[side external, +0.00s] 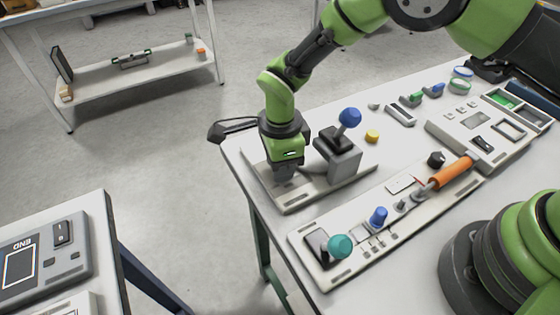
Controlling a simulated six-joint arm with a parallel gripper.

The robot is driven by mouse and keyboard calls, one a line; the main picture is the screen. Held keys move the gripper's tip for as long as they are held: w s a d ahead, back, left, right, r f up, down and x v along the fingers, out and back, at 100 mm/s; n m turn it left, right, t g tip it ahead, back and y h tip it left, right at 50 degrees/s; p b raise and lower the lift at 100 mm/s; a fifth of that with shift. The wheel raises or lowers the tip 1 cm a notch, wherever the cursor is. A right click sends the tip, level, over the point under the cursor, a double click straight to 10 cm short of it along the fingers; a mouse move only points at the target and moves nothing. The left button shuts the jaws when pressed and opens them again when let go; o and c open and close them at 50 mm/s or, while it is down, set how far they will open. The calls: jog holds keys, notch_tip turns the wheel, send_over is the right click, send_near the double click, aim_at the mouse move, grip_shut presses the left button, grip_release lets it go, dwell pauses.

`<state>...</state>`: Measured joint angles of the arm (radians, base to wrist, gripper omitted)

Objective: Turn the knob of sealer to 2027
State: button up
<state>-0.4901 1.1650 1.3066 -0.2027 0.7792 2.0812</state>
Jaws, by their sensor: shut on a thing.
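My gripper (285,172) points down over the left part of a pale base plate (298,200) near the table's left corner. It is shut on a low grey part there, which looks like a knob; the fingers hide most of it. No dial marks or number such as 2027 can be read. On the same plate, right of my gripper, stands a grey block (340,158) with a blue ball-topped lever (349,118). I cannot tell from any label which device is the sealer.
A black looped part (232,129) juts past the table's left edge. In front lies a long panel (335,272) with a teal ball (340,246), a blue knob (378,216) and an orange handle (453,172). A yellow button (372,136) sits behind. Another device (45,260) is at lower left.

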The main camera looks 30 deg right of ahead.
jog(key=o, duration=0.9)
jog(key=shift+o, duration=0.2)
notch_tip(320, 180, up, 10)
